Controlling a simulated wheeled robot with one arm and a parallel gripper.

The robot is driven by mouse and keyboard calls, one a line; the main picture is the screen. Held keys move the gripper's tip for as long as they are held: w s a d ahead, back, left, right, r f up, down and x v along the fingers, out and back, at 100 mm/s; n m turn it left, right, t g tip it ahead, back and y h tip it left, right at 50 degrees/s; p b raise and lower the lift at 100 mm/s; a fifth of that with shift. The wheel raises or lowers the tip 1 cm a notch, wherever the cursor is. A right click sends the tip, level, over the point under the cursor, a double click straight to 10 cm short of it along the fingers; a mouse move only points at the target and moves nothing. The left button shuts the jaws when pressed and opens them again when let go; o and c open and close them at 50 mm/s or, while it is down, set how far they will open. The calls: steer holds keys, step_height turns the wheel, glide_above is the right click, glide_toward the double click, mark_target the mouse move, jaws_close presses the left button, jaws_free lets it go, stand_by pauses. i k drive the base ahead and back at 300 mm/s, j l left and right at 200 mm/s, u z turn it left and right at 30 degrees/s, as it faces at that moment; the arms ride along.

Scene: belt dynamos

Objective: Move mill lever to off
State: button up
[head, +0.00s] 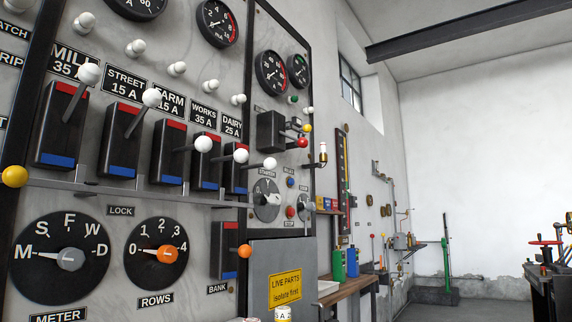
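The mill lever (75,102) is a grey rod with a white ball knob (89,73). It is on a dark switch block (50,140) at the left of the panel, with a red band at the top and a blue band at the bottom. The farm (203,144), works (241,155) and dairy (270,163) levers stick out lower. My gripper is not in view.
A grey rail (150,197) runs below the switches, with a yellow ball (14,176) at its left. Below are a meter dial (60,257) and a rows dial (157,254). Some floor is clear at the far right.

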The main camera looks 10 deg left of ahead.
mark_target(89, 74)
steer(key=u, duration=1.95)
